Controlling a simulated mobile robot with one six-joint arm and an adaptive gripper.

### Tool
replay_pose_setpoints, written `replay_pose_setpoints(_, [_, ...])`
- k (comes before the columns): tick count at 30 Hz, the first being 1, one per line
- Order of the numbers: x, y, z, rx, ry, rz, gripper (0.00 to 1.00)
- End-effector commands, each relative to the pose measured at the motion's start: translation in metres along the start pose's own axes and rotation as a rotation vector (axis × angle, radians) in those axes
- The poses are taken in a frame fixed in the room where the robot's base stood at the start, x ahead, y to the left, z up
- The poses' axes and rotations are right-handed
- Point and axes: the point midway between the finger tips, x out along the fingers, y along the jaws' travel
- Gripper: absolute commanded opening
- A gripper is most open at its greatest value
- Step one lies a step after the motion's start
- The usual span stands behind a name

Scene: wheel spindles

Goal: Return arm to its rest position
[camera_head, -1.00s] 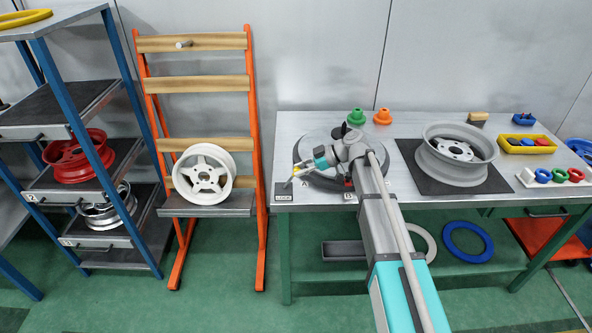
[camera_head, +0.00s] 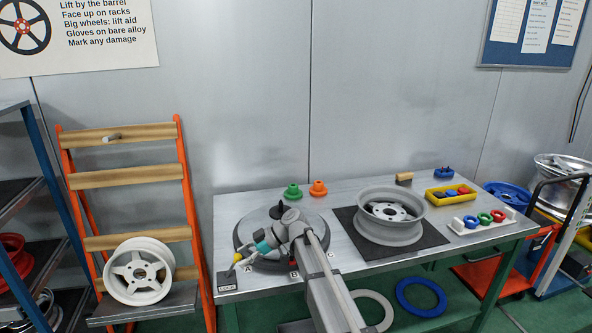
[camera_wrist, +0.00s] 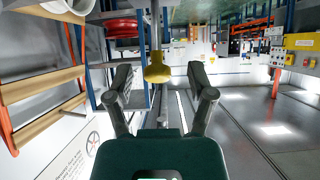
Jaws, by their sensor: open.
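My gripper (camera_head: 237,266) is at the end of my arm, by the left part of the grey bench (camera_head: 345,268), beside a dark round turntable (camera_head: 246,225). My arm reaches over the bench from the front. In the wrist view my gripper (camera_wrist: 160,82) has its two dark fingers spread apart. A yellow knob (camera_wrist: 158,68) on a rod shows between and beyond them; a yellow spot shows by my gripper in the head view. I cannot tell whether they touch. Nothing is clearly held.
A grey wheel (camera_head: 390,215) lies on a black mat right of my arm. Green (camera_head: 292,191) and orange (camera_head: 318,188) cones stand at the back. A white wheel (camera_head: 138,272) sits on the orange rack at left. A yellow tray (camera_head: 450,193) and ring holder (camera_head: 482,221) are at right.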

Motion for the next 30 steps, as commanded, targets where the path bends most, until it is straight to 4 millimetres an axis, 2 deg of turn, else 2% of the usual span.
replay_pose_setpoints(5, [-0.014, -0.014, 0.021, 0.108, -0.064, 0.028, 0.70])
replay_pose_setpoints(11, [-0.045, -0.043, 0.064, 0.353, -0.201, 0.108, 0.70])
replay_pose_setpoints(21, [-0.119, -0.112, 0.152, 0.891, -0.451, 0.380, 0.70])
replay_pose_setpoints(30, [-0.182, -0.180, 0.211, 1.314, -0.591, 0.701, 0.70])
